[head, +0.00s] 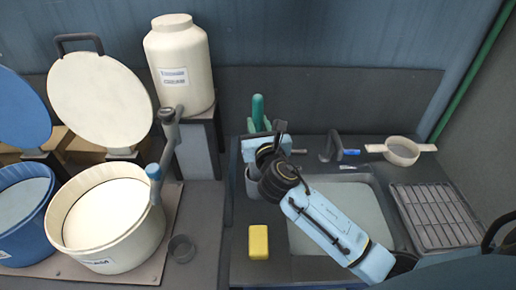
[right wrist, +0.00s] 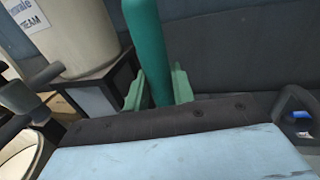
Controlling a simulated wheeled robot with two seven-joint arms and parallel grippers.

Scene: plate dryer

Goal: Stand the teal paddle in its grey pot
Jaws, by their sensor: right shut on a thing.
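The teal paddle (head: 258,108) stands roughly upright at the back left of the sink counter. Its upper shaft also shows in the right wrist view (right wrist: 146,45). My right gripper (head: 259,128) is shut on this shaft, with its pale green fingers (right wrist: 158,88) on either side. A grey pot (head: 250,183) shows just below the gripper, partly covered by my right wrist. The paddle's lower end is hidden behind my wrist, so I cannot tell whether it is inside the pot. My left gripper is not in view.
A yellow sponge (head: 259,242) lies in front of the pot. The sink (head: 370,200) is under my right forearm. A strainer (head: 401,151) and a wire rack (head: 436,216) are on the right. A cream vat (head: 105,222) and a white jar (head: 180,65) stand left.

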